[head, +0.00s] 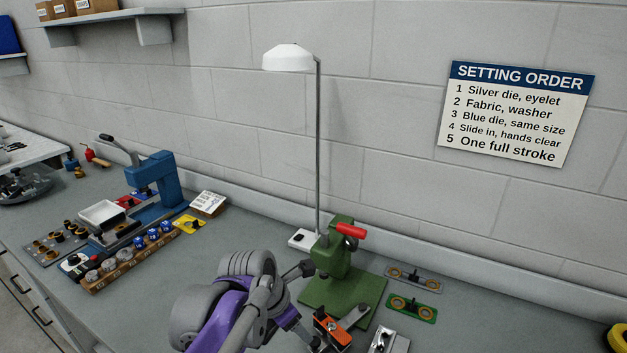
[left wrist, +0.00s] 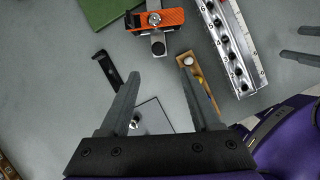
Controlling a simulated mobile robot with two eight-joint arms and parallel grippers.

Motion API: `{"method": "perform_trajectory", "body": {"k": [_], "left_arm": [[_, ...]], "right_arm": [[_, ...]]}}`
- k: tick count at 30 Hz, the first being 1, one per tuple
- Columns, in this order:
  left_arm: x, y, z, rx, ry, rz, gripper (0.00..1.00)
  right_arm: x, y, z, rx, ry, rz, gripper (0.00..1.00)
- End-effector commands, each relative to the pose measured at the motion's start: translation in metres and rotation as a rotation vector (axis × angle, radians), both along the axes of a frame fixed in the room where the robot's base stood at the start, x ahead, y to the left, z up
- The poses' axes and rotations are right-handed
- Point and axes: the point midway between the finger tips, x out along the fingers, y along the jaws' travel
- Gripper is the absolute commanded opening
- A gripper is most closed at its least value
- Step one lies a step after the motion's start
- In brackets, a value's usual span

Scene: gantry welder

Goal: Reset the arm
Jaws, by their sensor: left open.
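My left arm, purple and grey, rises at the bottom middle of the head view. Its fingertips cannot be made out there. In the left wrist view my left gripper (left wrist: 161,74) is open, with nothing between its fingers. Beyond the fingertips lies an orange tool (left wrist: 157,19) with a metal knob; it also shows in the head view (head: 333,328). Two grey prongs at the right edge of the wrist view look like my right gripper's fingers (left wrist: 303,44), spread apart and empty. The right gripper does not show in the head view.
A green press (head: 339,255) with a red handle stands beside my left arm. A blue press (head: 158,185) and a wooden rack (head: 130,262) of dies stand at left. A lamp (head: 288,58) rises behind. A metal block (left wrist: 233,45) with holes lies near the left gripper.

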Motion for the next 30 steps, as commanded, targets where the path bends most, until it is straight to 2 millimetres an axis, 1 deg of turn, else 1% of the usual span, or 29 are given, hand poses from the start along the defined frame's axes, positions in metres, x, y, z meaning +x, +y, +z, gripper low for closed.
{"method": "perform_trajectory", "body": {"k": [5, 14, 24, 30], "left_arm": [[-0.024, 0.023, -0.006, 0.113, -0.1, -0.252, 0.64], [-0.077, 0.066, -0.027, 0.391, -0.283, -0.83, 0.64], [-0.139, 0.106, -0.062, 0.72, -0.4, -1.503, 0.64], [-0.169, 0.124, -0.084, 0.885, -0.418, -1.862, 0.64]], "right_arm": [[0.001, 0.0, 0.003, 0.0, -0.002, 0.0, 0.62], [0.002, 0.0, 0.008, 0.0, -0.004, 0.0, 0.62], [0.004, 0.0, 0.013, 0.0, -0.007, 0.0, 0.62], [0.005, 0.0, 0.016, 0.0, -0.009, 0.0, 0.62]]}}
